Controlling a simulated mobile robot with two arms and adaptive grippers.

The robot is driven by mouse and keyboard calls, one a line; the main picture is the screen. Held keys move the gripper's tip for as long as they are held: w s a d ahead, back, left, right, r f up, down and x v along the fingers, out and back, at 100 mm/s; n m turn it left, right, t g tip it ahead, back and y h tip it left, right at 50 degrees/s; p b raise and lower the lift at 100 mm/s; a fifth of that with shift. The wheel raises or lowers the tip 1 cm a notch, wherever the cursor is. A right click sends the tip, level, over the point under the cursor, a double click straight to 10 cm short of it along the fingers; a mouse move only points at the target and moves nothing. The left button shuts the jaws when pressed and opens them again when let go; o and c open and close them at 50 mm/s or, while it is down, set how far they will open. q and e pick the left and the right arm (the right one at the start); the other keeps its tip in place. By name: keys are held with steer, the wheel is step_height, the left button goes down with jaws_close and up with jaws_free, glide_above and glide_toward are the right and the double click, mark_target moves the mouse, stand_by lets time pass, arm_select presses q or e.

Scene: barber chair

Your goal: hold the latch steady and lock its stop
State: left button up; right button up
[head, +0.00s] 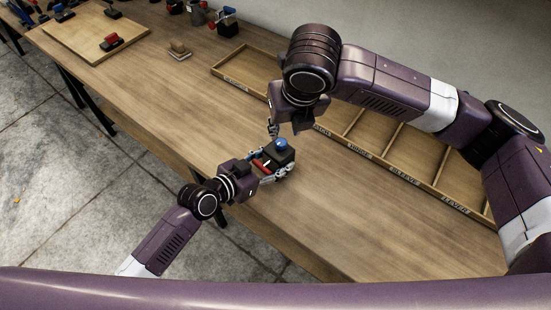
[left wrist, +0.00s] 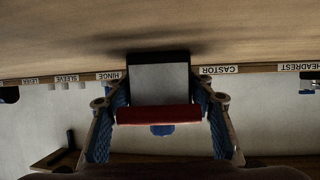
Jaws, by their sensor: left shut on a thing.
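The latch (head: 284,157) is a dark block with a red bar and a blue knob (head: 281,144) on top, at the middle of the bench. In the left wrist view the latch (left wrist: 160,78) shows a grey face, with the red bar (left wrist: 158,115) across it and a bit of blue behind. My left gripper (head: 273,166) is shut on the latch, its fingers on either side of it; they also show in the left wrist view (left wrist: 160,98). My right gripper (head: 284,128) points down close above the blue knob. Its jaw opening and any contact with the knob are unclear.
A wooden tray (head: 382,161) with labelled compartments runs along the wall behind the latch. A wooden board (head: 75,35) with a red and black part (head: 110,41) lies at the far left. A small block (head: 179,49) and several parts stand farther back. The bench right of the latch is clear.

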arm_select(q)
steer(key=shift+c, duration=1.3)
steer(key=o, duration=1.6)
steer(key=v, duration=1)
steer(key=shift+s+a, duration=0.3)
steer(key=shift+s+a+r, duration=0.35)
steer(key=shift+s+r, duration=0.05)
